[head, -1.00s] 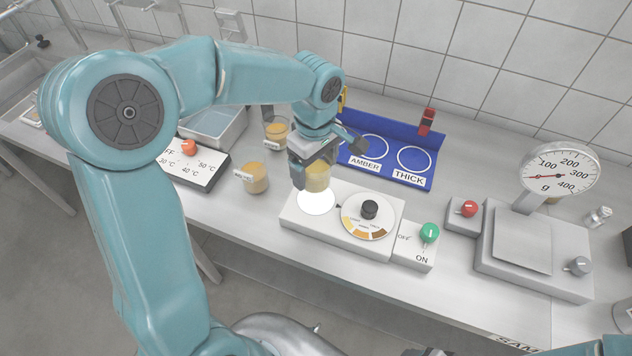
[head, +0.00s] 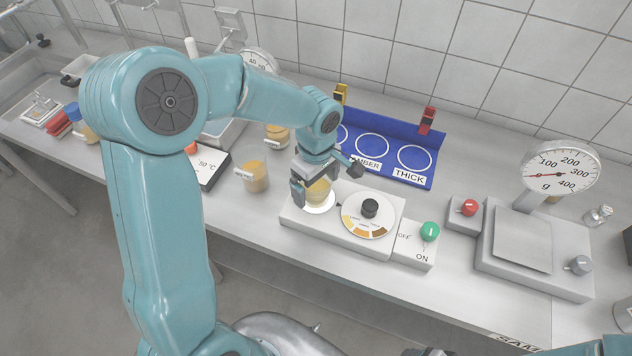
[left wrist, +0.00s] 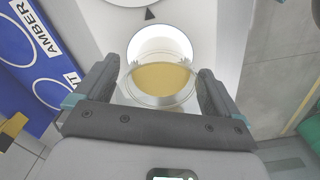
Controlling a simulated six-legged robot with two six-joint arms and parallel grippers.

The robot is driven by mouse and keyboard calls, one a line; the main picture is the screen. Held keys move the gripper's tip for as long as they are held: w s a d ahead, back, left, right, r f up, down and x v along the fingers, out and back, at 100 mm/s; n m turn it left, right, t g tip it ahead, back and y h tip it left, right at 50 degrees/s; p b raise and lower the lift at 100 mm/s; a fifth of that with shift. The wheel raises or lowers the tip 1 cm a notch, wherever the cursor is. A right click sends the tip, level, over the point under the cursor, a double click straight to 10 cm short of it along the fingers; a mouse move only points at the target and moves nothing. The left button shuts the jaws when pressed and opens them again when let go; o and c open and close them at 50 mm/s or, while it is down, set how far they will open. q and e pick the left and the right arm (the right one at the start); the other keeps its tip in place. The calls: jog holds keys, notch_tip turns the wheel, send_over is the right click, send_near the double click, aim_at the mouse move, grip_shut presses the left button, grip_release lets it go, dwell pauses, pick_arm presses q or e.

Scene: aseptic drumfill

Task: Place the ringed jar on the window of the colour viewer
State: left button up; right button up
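The jar (head: 318,191), with amber contents, is between the fingers of my left gripper (head: 314,187), over the lit round window (head: 320,209) of the colour viewer (head: 374,242). In the left wrist view the jar (left wrist: 160,82) sits between both fingers of the gripper (left wrist: 160,84), which appear to touch its sides. The bright window (left wrist: 160,36) shows beyond it. The jar is upright and at or just above the window; I cannot tell whether its base touches. A ring on it is not clear. My right gripper is out of view.
The viewer has a dial (head: 369,213) and a green-knobbed switch box (head: 416,245). Behind is a blue tray (head: 391,173) with marked circles. Labelled jars stand left (head: 254,177) and behind (head: 277,136). A scale (head: 533,250) stands at the right.

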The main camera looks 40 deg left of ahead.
pick_arm(q)
notch_tip(320, 180, up, 12)
jog(key=shift+r, duration=0.2)
dwell(0.4)
dwell(0.5)
